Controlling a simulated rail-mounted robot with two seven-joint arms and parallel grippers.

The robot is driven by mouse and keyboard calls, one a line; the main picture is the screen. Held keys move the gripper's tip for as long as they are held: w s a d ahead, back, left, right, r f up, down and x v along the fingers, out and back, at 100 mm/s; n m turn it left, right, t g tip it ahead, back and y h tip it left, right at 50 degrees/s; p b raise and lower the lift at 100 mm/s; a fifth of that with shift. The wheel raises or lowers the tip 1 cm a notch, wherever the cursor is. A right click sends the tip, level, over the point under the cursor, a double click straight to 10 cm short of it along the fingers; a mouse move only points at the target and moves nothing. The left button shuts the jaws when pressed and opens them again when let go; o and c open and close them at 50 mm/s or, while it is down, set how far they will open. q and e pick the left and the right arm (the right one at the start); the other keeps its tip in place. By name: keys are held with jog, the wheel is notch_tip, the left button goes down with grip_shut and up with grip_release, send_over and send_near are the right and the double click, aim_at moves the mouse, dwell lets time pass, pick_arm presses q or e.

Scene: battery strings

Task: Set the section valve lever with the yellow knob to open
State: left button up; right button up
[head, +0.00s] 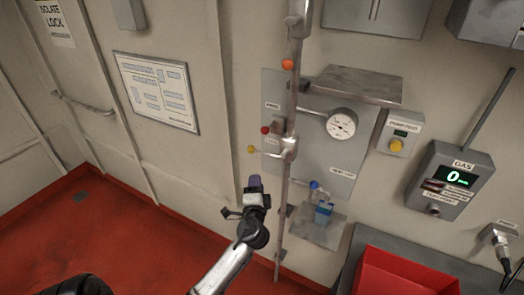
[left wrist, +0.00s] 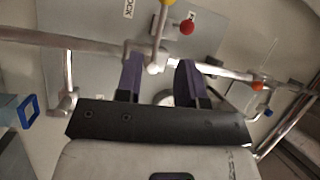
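The section valve lever ends in a yellow knob (head: 251,149). In the head view it sticks out left from a valve on the vertical pipe, roughly square to the pipe. The yellow knob also shows at the top edge of the left wrist view (left wrist: 168,2), with its pale stem running down to the valve body. My left gripper (head: 255,183) is below the knob in the head view. In the left wrist view its two purple fingers (left wrist: 160,78) stand apart with a gap between them, and the knob lies beyond the tips. My right gripper is not in view.
A red knob (head: 265,130) sits close above the yellow one. An orange knob (head: 287,64) is higher on the pipe (head: 284,190); a blue knob (head: 314,185) is lower right. A gauge (head: 341,124) and grey shelf (head: 352,86) stand right. Floor at left is clear.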

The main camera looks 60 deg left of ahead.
aim_at(262, 153)
pick_arm(q)
jog(key=shift+m+t, duration=0.6)
jog(key=shift+m, duration=0.1)
jog(key=x, duration=0.4)
jog(key=p+x, duration=0.1)
jog(key=x, duration=0.2)
jog(key=p+x, duration=0.1)
jog(key=x, duration=0.3)
jog(key=shift+w+r, duration=0.15)
jog(key=shift+w, duration=0.4)
jog(key=shift+x, duration=0.9)
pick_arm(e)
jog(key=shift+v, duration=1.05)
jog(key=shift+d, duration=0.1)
pick_arm(q)
jog(key=c, duration=0.6)
grip_shut()
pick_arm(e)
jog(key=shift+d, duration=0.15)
